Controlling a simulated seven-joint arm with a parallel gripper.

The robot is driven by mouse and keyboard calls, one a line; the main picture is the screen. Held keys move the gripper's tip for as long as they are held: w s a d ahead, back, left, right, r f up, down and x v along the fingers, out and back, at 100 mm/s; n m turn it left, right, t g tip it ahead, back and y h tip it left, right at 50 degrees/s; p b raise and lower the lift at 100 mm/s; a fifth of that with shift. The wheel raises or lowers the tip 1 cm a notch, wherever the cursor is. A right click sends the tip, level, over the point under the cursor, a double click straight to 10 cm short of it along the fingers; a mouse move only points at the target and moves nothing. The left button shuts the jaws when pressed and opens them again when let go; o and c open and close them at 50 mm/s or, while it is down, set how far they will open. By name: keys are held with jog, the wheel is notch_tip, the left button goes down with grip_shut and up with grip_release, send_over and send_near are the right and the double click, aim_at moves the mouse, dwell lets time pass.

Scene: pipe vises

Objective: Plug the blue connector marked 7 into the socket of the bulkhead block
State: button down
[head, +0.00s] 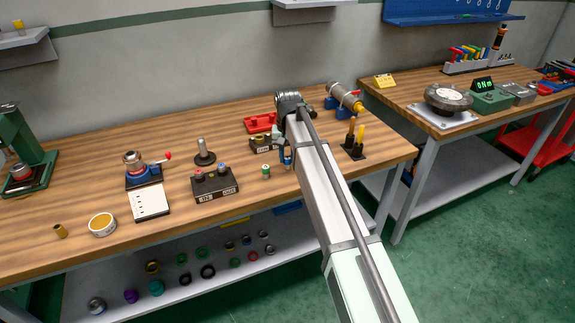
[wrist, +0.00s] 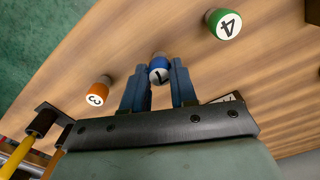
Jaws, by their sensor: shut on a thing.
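My gripper (head: 287,158) is low over the wooden bench, near its front edge in the head view, partly hidden by my arm. In the wrist view the blue connector marked 7 (wrist: 159,70) sits between the two fingers, and they are shut on it. Its numbered end faces the camera. I cannot tell whether it still touches the bench. A dark block (head: 214,187) with red and blue round parts on top stands left of my gripper. A second dark block (head: 262,144) stands behind it. I cannot tell which is the bulkhead block; no empty socket is discernible.
A green connector marked 4 (wrist: 226,24) and an orange connector marked 3 (wrist: 97,93) stand close to the fingers. A dark holder with orange-handled tools (head: 354,147) is right of my arm. A grey post on a base (head: 203,152) stands left, behind the first block.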

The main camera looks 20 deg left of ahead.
aim_at(287, 158)
jog(key=shift+r, duration=2)
jog(key=shift+s+a, duration=0.25)
jog(key=shift+a, duration=0.05)
jog(key=w+a+r, duration=0.2)
jog(key=w+a, duration=0.2)
jog(key=a, duration=0.3)
jog(key=w+a+r+m, duration=0.1)
jog(key=w+a+r, duration=0.2)
jog(key=w+a, duration=0.2)
jog(key=shift+a, duration=1)
jog(key=shift+w, duration=0.1)
jog(key=shift+f, duration=0.1)
jog(key=shift+f, duration=1.8)
jog(key=shift+f, duration=0.3)
